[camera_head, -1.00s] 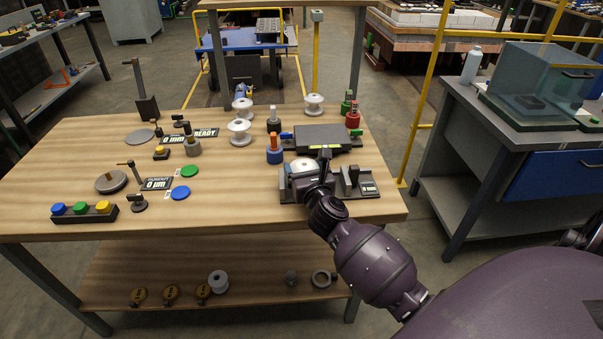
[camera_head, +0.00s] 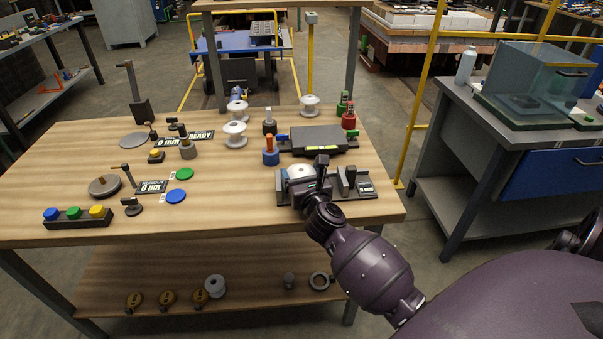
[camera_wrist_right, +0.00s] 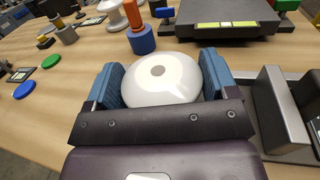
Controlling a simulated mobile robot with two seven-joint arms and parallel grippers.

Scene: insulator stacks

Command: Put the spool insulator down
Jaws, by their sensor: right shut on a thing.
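A white spool insulator (camera_wrist_right: 160,76) sits between the two blue pads of my right gripper (camera_wrist_right: 161,88), which is shut on it. In the head view the held spool insulator (camera_head: 300,171) shows only its pale top, at the dark fixture (camera_head: 366,190) near the table's right front. My right gripper (camera_head: 312,182) partly hides it. I cannot tell whether its underside touches the fixture. My left gripper is not in view.
White insulators (camera_head: 235,133) stand behind on the wooden table (camera_head: 90,195). A dark flat device (camera_head: 318,139) and a blue-based post (camera_head: 270,152) are close behind the gripper. Coloured buttons (camera_head: 74,214) sit at the left front. Bare tabletop lies in the centre front.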

